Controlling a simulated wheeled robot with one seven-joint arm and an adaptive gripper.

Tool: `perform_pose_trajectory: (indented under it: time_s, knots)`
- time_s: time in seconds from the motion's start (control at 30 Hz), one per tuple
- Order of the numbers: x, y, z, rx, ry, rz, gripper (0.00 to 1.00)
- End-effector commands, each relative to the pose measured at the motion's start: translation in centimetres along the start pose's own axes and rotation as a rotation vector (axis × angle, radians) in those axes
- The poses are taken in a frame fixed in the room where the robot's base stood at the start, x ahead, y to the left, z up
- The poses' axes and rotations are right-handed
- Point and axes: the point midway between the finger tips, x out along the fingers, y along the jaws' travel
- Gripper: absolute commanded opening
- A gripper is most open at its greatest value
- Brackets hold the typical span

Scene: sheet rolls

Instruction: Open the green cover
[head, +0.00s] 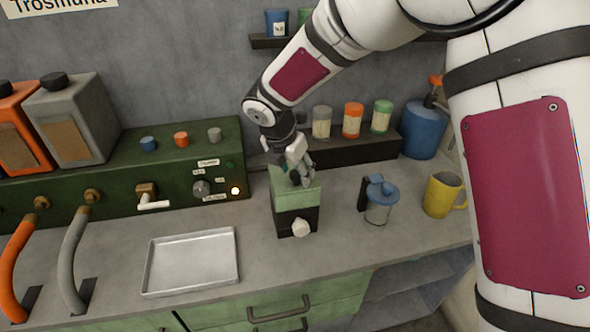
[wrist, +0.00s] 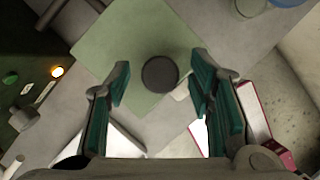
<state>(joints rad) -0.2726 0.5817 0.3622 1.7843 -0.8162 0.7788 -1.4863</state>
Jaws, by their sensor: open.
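The green cover (head: 287,197) is the light green upper part of a small box standing on the counter, with a dark lower part (head: 285,222) and a pale knob (head: 301,228) on its front. In the wrist view the green cover (wrist: 137,50) is seen from above as a square with a dark round piece (wrist: 160,74) on it. My gripper (head: 301,176) is at the top of the box. In the wrist view my gripper (wrist: 160,78) is open, its teal-padded fingers on either side of the dark round piece. Contact cannot be told.
A metal tray (head: 191,262) lies left of the box. A blue-lidded glass jar (head: 378,205) and a yellow mug (head: 442,195) stand to its right. A green machine panel (head: 110,205) and a dark shelf (head: 350,151) with several small jars stand behind. The counter front is clear.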

Motion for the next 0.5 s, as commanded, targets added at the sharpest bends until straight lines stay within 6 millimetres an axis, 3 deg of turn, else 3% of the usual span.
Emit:
perform_pose_trajectory:
  time_s: [0.07, 0.27, 0.5]
  knots:
    - [-0.01, 0.00, 0.00, 0.000, 0.000, 0.000, 0.48]
    - [-0.03, 0.00, -0.01, 0.000, 0.000, 0.000, 0.03]
    - [-0.03, 0.06, 0.04, 0.000, 0.003, -0.003, 0.00]
